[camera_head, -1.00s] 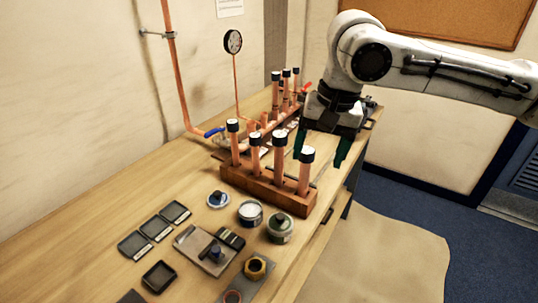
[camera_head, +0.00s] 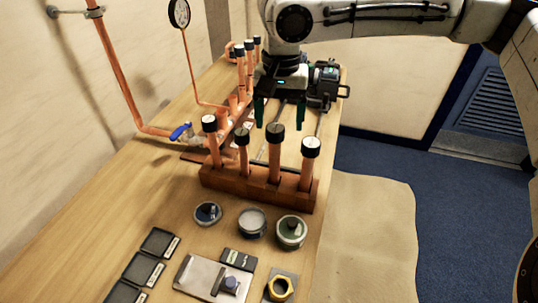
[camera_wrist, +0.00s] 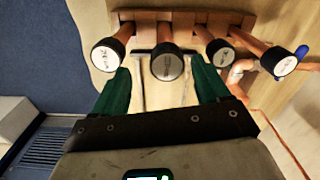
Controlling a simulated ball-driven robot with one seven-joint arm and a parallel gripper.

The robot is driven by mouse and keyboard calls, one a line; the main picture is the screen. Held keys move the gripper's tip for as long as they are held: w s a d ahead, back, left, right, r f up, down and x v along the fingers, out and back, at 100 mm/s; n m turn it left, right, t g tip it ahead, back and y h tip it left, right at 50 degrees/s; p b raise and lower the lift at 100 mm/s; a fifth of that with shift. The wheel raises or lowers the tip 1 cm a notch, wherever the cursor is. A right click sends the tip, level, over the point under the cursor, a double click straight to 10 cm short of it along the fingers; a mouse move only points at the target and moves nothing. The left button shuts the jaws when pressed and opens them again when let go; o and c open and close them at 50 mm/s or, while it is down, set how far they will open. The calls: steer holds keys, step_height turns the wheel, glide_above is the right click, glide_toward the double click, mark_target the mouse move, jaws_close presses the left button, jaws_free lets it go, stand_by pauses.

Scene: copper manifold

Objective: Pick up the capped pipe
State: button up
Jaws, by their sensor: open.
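Several upright copper pipes with black caps stand in a wooden rack (camera_head: 216,180) on the bench. The capped pipe second from the right (camera_head: 274,160) is below and in front of my gripper (camera_head: 279,118). Its cap reaches up near the fingertips in the head view. The jaws are open and hold nothing. The rightmost capped pipe (camera_head: 308,168) and the two left ones (camera_head: 242,155) stand clear in the rack.
A copper manifold with more capped pipes (camera_head: 249,60) and a blue-handled valve (camera_head: 181,132) lies behind the rack. Round tins (camera_head: 291,231), trays (camera_head: 160,242) and a plate (camera_head: 200,278) lie in front. A dark machine (camera_head: 325,85) stands behind right.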

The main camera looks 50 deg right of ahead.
mark_target(275, 146)
steer(key=shift+w+a+f+p, duration=0.1)
steer(key=shift+f+p, duration=0.1)
steer(key=shift+f, duration=1.2)
steer(key=shift+w+a+f+p, duration=0.1)
steer(key=shift+w+f+p, duration=0.05)
steer(key=shift+f, duration=1.25)
steer(key=shift+w+f+p, duration=0.1)
steer(key=shift+f+p, duration=0.1)
steer(key=shift+f, duration=1.2)
steer(key=c, duration=1.1)
